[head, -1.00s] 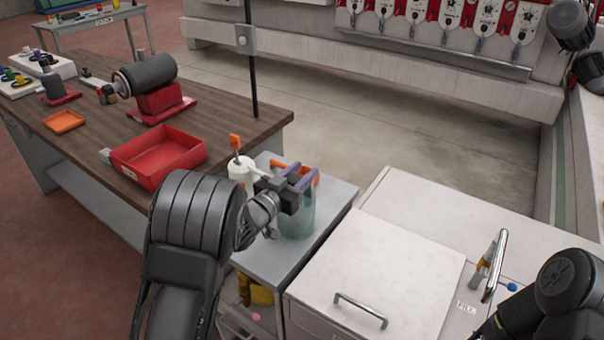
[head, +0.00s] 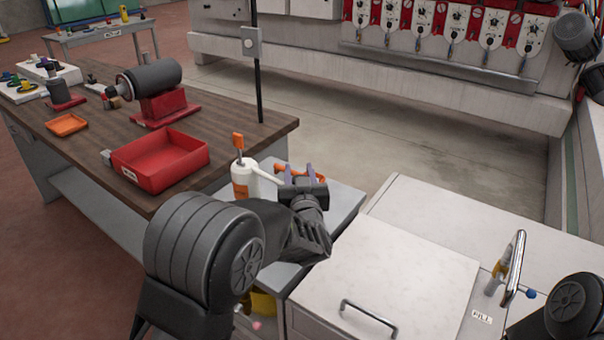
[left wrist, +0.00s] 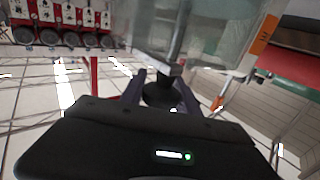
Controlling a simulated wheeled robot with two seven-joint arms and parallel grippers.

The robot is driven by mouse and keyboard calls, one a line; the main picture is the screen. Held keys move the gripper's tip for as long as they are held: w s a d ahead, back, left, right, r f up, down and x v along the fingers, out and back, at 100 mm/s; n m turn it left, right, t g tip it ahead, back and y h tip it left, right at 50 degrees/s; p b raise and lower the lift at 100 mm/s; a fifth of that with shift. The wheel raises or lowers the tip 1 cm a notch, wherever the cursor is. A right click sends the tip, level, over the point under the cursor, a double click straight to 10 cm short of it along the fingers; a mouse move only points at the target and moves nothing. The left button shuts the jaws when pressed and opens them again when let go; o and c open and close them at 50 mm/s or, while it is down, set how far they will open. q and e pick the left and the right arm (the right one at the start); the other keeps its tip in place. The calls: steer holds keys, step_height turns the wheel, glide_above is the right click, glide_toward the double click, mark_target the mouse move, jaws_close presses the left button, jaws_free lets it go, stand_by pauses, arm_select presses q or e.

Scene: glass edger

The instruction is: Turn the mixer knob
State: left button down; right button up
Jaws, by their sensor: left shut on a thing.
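My left gripper (head: 297,174) reaches over the small grey cabinet in the head view, its purple-grey fingers pointing away from me. In the left wrist view the two fingers (left wrist: 160,88) stand on either side of a dark round knob (left wrist: 163,94) and are shut on it. A clear glass vessel (left wrist: 205,35) shows just beyond the knob there. In the head view my gripper and wrist hide the knob and most of the mixer. My right arm shows at the lower right of the head view, but its gripper does not.
A white bottle with an orange top (head: 242,178) stands close left of my left gripper. A red tray (head: 160,182) lies on the wooden bench (head: 222,150). A white cabinet (head: 395,265) with a handle stands right; a metal tap-like fitting (head: 514,262) rises beside it.

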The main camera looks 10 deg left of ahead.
arm_select(q)
steer(key=shift+s+a+n+g+y+p, duration=0.15)
steer(key=shift+n+g+y+p, duration=0.15)
steer(key=shift+n+g+y, duration=0.45)
steer(key=shift+w+a+n+g+y+p, duration=0.15)
steer(key=shift+n+y+p, duration=0.3)
steer(key=shift+y, duration=0.7)
steer(key=shift+s, duration=0.15)
steer(key=c, duration=0.9)
jaws_free()
steer(key=b+v, duration=0.1)
steer(key=v, duration=0.6)
steer(key=shift+s+d, duration=0.25)
steer(key=shift+s, duration=0.1)
